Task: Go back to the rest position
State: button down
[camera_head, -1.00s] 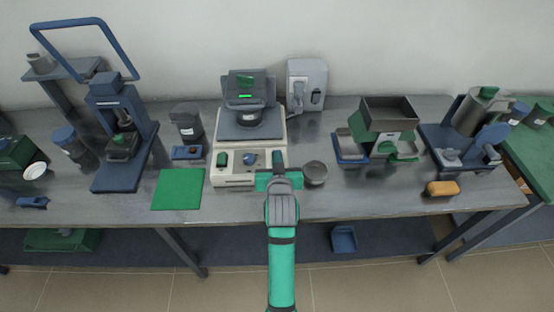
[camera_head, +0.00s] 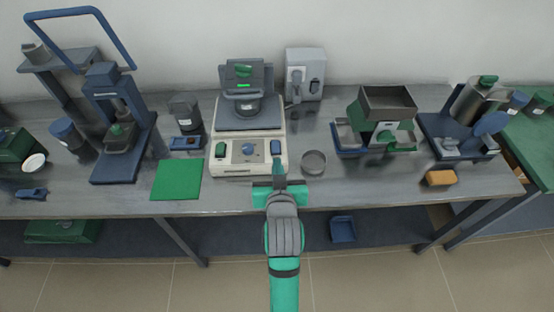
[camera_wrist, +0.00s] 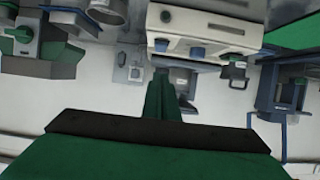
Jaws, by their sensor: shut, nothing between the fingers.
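My gripper (camera_head: 279,178) is at the front of the bench, just in front of the cream-cased machine (camera_head: 249,151) with knobs on its front panel. Its fingers are together with nothing between them, and they point toward the bench's back. In the wrist view, the closed green fingers (camera_wrist: 161,98) show in the middle. The cream machine (camera_wrist: 205,28) appears upside down above them in that view.
An open round tin (camera_head: 313,162) stands right of my gripper. A green mat (camera_head: 176,180) lies to the left. A blue press (camera_head: 112,130), a hopper machine (camera_head: 388,105) and an orange block (camera_head: 441,178) stand along the bench. The front strip of the bench is mostly clear.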

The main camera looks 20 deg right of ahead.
jog(key=shift+s+f, duration=0.1)
dwell(0.5)
jog(key=s+a+f+n+t+y, duration=0.1)
jog(key=s+a+f, duration=0.4)
jog(key=s+f, duration=0.15)
jog(key=s+a+f+n+y, duration=0.1)
jog(key=s+a+f, duration=0.35)
jog(key=s, duration=0.25)
jog(key=s+a+y, duration=0.1)
jog(key=s+a, duration=0.2)
jog(key=s, duration=0.6)
jog(key=s+a+r+n+t, duration=0.1)
jog(key=s+a, duration=0.2)
jog(key=s, duration=0.7)
jog(key=shift+s+a+y, duration=0.15)
jog(key=shift+s+y, duration=0.1)
jog(key=shift+y, duration=0.15)
